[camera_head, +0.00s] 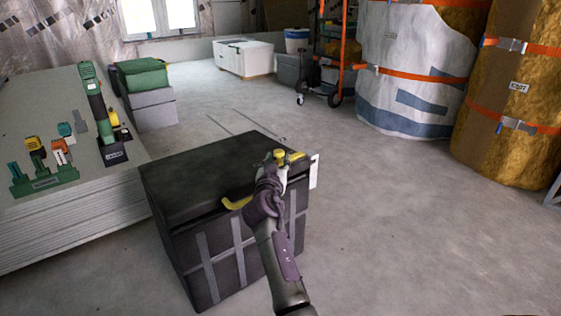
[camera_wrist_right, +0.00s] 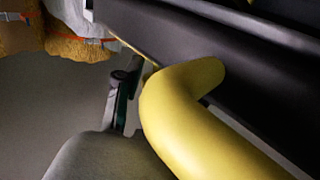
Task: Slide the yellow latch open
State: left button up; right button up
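A black box (camera_head: 195,178) stands on the floor with its lid shut. A yellow bent bar (camera_head: 236,203) sticks out at the upper front edge of the box. More yellow parts (camera_head: 295,156) show at its right corner, beside my right gripper (camera_head: 277,165); I cannot tell which yellow part is the latch. The gripper is at this corner, its fingers mostly hidden. In the right wrist view a thick yellow bent bar (camera_wrist_right: 185,115) is very close, in front of a dark panel (camera_wrist_right: 220,45). Whether the fingers touch any yellow part is unclear. My left gripper is not in view.
A stack of boards (camera_head: 75,215) with tools on it stands left of the box. Large strapped rolls (camera_head: 415,70) stand at the back right. A hand truck (camera_head: 335,60) and a white crate (camera_head: 243,58) are behind. The floor right of the box is clear.

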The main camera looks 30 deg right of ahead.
jog(key=shift+o, duration=0.9)
notch_tip(320, 180, up, 10)
jog(key=shift+f, duration=0.1)
